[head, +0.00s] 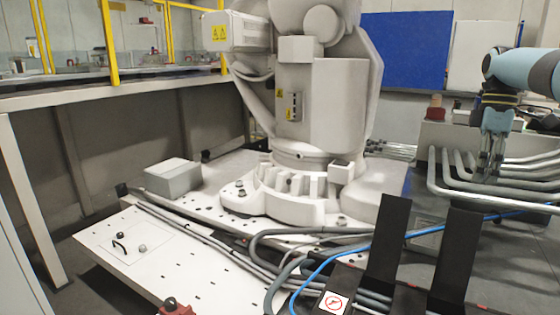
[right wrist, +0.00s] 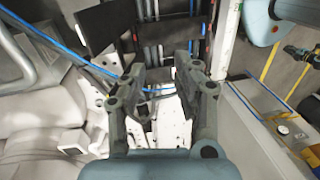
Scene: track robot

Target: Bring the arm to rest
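My right arm, light blue and grey, comes in from the right edge of the head view. Its gripper (head: 490,155) hangs downward in front of the grey pipes. The right wrist view shows the gripper (right wrist: 160,78) from behind, with its two grey fingers spread wide apart. Nothing is held between them; a blue cable and a white plate show beyond the gap. My left arm and left gripper are not in view.
A large white industrial robot (head: 318,110) stands on a white track platform (head: 150,255). Grey pipes (head: 470,185) run close behind my right gripper. Two dark upright plates (head: 388,240) and a blue cable (head: 335,258) lie in front. A yellow railing (head: 108,40) stands at the left.

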